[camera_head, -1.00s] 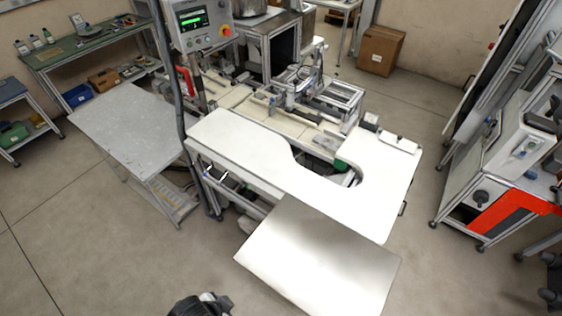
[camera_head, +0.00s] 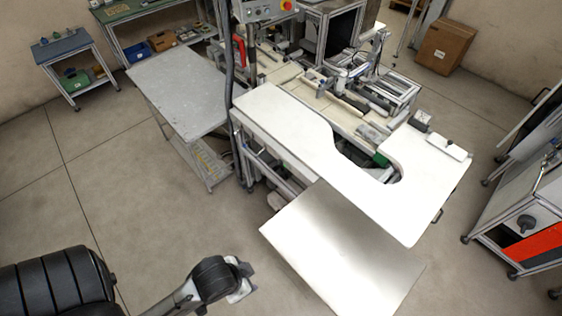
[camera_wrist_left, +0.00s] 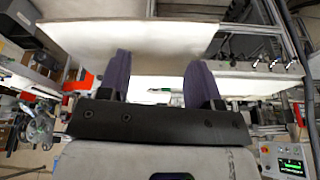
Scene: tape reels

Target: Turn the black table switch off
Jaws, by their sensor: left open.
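A small dark box (camera_head: 421,120) sits at the back right edge of the white U-shaped table (camera_head: 290,125); it may be the black table switch, but it is too small to read its state. My left gripper (camera_head: 240,279) is low in the head view, out over the floor, left of the grey metal sheet and well apart from the table. In the left wrist view its two dark purple fingers (camera_wrist_left: 159,72) are spread with nothing between them. I cannot make out the switch in the wrist view. My right gripper is not in view.
A metal sheet (camera_head: 340,250) extends in front of the table. A grey side table (camera_head: 180,90) stands left. A control box (camera_head: 265,10) hangs on a post. A cabinet with a dark knob (camera_head: 525,224) is at right.

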